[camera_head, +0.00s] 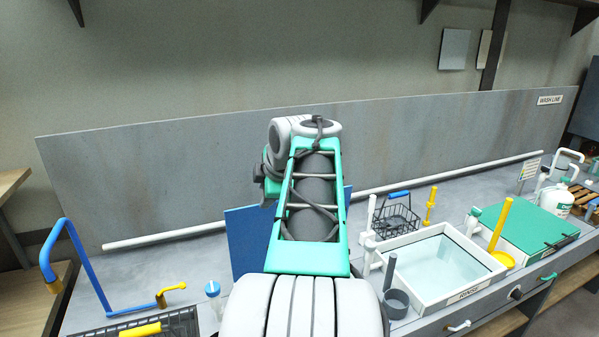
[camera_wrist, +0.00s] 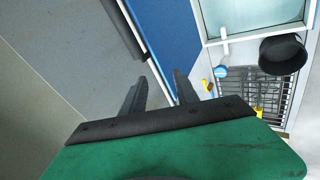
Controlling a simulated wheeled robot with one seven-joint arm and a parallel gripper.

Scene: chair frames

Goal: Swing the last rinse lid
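A blue flat panel (camera_head: 250,235), which looks like a lid, stands steeply tilted behind my arm in the head view. My arm hides much of it. In the wrist view the blue panel (camera_wrist: 172,35) has a pale edge that runs down towards my gripper (camera_wrist: 159,88). The two dark fingers are apart, with the panel's near end between or just beyond them. I cannot tell whether they touch it. My fingers are hidden in the head view. A pale tank with bluish water (camera_wrist: 250,14) lies beside the panel in the wrist view.
An open tank labelled RINSE (camera_head: 463,296) stands right of my arm, with a green-lidded tank (camera_head: 535,217) beyond. A dark cup (camera_wrist: 283,54) and wire rack (camera_wrist: 245,90) lie near the wrist. A blue bent pipe (camera_head: 85,262) rises at left. A grey back wall (camera_head: 180,160) bounds the bench.

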